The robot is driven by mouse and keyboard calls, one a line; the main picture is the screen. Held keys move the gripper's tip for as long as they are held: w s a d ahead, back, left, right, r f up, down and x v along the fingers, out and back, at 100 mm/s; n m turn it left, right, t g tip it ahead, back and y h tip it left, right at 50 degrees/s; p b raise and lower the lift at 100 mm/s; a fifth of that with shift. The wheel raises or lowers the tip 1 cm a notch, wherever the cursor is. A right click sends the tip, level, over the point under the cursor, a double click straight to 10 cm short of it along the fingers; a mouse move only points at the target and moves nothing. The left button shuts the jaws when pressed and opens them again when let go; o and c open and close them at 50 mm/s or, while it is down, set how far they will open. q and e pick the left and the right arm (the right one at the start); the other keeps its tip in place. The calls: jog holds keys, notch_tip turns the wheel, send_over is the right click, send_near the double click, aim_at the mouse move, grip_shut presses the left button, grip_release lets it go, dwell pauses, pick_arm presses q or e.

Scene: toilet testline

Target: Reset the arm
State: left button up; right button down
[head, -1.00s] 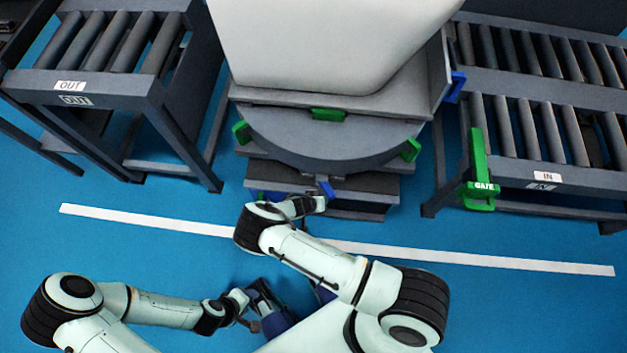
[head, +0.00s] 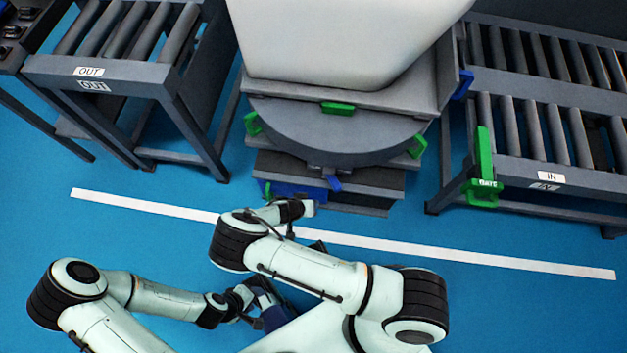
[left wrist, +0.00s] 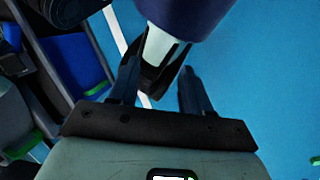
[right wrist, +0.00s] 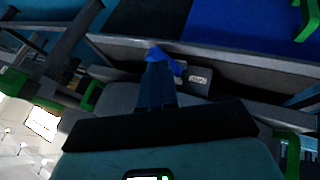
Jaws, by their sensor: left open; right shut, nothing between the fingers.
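My left arm (head: 150,296) comes in from the left, bent over the floor. Its gripper (head: 264,294) is at the front, beside my own body. In the left wrist view the left gripper (left wrist: 159,70) is open, with my own dark blue and white part beyond the fingers. My right arm (head: 305,272) folds to the left at its elbow, and its wrist (head: 296,209) points towards the turntable stand. The right fingers are hidden in the head view. In the right wrist view the right gripper (right wrist: 157,72) is shut and empty, overlapping a blue tab (right wrist: 168,62) in the picture; contact cannot be told.
A grey round turntable (head: 330,132) with green clips carries a large white body (head: 345,40). An OUT roller conveyor (head: 125,72) stands left, an IN conveyor (head: 555,177) with a green gate (head: 484,165) right. A white line (head: 450,255) crosses the blue floor.

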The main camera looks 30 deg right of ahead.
dwell(0.4)
jog(key=s+r+g+y+p, duration=0.2)
jog(key=s+g+y+p, duration=0.3)
jog(key=s, duration=1)
pick_arm(q)
notch_tip(320, 180, up, 13)
jog(key=p, duration=0.8)
jog(key=shift+w+f+g, duration=0.15)
jog(key=shift+w+g, duration=0.1)
jog(key=shift+g, duration=0.05)
pick_arm(e)
jog(key=s+a+r+n+t+y, duration=0.1)
jog(key=a+r+y, duration=0.1)
jog(key=r, duration=0.5)
jog(key=s+a+r+n+t+y, duration=0.1)
jog(key=a+r+n+y, duration=0.1)
jog(key=r, duration=0.5)
jog(key=shift+a+r+t+y, duration=0.35)
jog(key=shift+a+y, duration=0.35)
jog(key=shift+y, duration=0.3)
